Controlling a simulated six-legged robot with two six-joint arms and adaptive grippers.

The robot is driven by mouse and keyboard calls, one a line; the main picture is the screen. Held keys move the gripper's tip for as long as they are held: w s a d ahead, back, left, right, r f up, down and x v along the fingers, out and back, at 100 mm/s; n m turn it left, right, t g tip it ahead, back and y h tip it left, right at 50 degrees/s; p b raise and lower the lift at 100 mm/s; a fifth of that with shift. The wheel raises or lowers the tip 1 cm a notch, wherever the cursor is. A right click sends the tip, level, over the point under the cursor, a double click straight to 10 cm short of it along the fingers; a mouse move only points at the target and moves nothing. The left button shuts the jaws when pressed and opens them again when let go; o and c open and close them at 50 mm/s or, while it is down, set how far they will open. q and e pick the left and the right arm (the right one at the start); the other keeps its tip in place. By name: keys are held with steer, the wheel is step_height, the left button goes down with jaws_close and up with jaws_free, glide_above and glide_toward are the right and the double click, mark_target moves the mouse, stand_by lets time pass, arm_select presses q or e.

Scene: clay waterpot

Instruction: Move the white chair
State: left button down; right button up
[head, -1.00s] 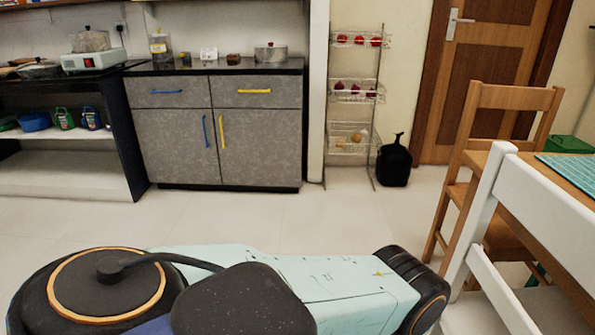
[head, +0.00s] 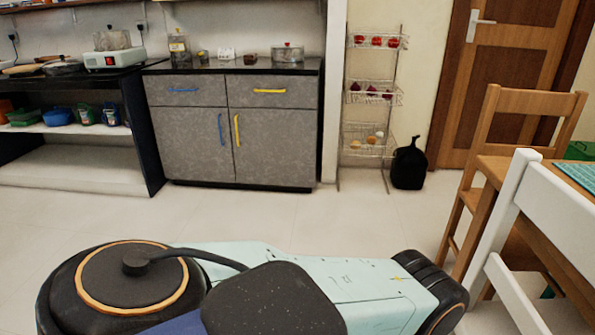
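The white chair (head: 520,195) is at the right edge of the head view, close to me. Its white post and rails show; the rest is cut off by the frame's right and bottom edges. It stands in front of a wooden table. The large dark and pale-green body at the bottom is part of me. Neither gripper is in view.
A brown wooden chair (head: 533,103) stands at the table's (head: 494,168) far side. Pale open floor (head: 290,220) lies between me and the cabinet.

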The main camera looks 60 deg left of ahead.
arm_select(q)
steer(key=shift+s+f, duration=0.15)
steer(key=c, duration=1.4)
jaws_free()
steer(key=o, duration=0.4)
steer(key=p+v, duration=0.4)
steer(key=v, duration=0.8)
steer(key=shift+p, duration=0.4)
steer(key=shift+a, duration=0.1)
